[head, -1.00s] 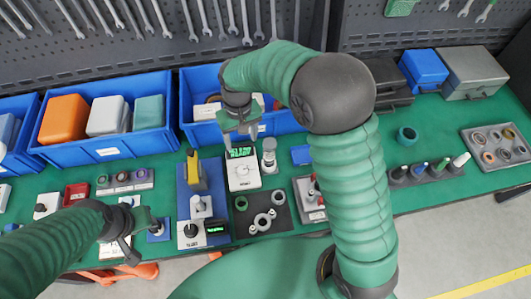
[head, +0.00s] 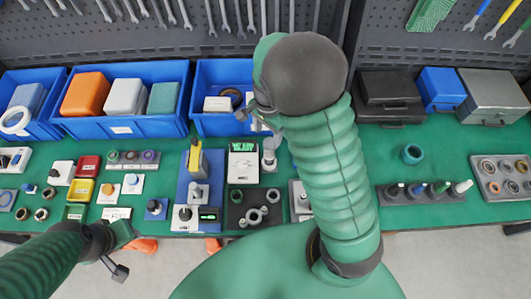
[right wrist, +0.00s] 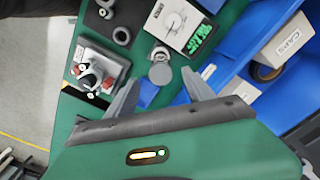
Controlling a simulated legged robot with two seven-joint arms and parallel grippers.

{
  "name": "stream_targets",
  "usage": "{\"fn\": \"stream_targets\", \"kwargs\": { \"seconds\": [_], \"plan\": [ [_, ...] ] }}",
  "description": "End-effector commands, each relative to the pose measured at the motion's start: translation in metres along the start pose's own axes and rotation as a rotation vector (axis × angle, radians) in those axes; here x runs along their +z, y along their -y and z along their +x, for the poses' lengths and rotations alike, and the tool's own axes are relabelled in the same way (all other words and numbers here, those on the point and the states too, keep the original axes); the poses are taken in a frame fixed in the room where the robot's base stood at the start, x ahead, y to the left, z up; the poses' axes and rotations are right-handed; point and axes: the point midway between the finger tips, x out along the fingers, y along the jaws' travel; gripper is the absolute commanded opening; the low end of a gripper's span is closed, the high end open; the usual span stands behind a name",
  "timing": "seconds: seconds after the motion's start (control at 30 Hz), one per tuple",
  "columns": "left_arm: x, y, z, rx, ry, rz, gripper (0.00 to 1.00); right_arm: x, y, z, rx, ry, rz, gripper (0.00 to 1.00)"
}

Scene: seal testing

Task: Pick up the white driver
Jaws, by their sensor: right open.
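The white driver (head: 462,187) stands at the right end of a dark rack (head: 425,195) on the right side of the green bench, beside green, blue and black drivers. My right gripper (head: 262,118) is left of it, near the front of a blue bin and partly hidden behind my own arm. In the right wrist view, its fingers (right wrist: 160,82) are spread and empty, with a grey round-headed post (right wrist: 160,72) beyond them. The white driver is not in the right wrist view. My left gripper (head: 120,240) is at the lower left, near the bench's front edge; its jaw state is unclear.
Blue bins (head: 122,128) line the back left. A grey metal case (head: 490,95) and dark cases (head: 390,98) stand behind the rack. A teal ring (head: 412,154) lies just behind it. A ring tray (head: 503,178) is at its right.

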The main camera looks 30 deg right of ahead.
Motion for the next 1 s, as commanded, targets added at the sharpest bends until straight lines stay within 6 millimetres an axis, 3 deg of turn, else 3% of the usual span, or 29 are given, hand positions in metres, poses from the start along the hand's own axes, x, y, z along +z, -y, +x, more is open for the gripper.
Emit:
{"fn": "stream_targets", "kwargs": {
  "seconds": [0.13, 0.37, 0.6, 0.87, 1.0],
  "plan": [
    [0.000, 0.000, 0.001, 0.000, 0.000, 0.000, 0.36, -0.004, -0.003, 0.038, 0.003, 0.004, 0.004, 0.62],
    [-0.001, 0.000, -0.002, 0.000, 0.000, 0.001, 0.36, -0.003, -0.002, 0.064, 0.002, 0.004, 0.001, 0.62],
    [-0.002, 0.000, -0.009, 0.000, 0.000, 0.001, 0.36, 0.002, 0.003, 0.104, 0.002, 0.001, 0.001, 0.62],
    [-0.002, 0.000, -0.008, 0.000, 0.000, 0.000, 0.36, 0.000, 0.003, 0.108, -0.003, 0.001, -0.001, 0.60],
    [-0.002, 0.000, -0.008, 0.000, 0.000, 0.000, 0.36, -0.001, 0.003, 0.108, -0.003, 0.002, -0.001, 0.42]
  ]
}}
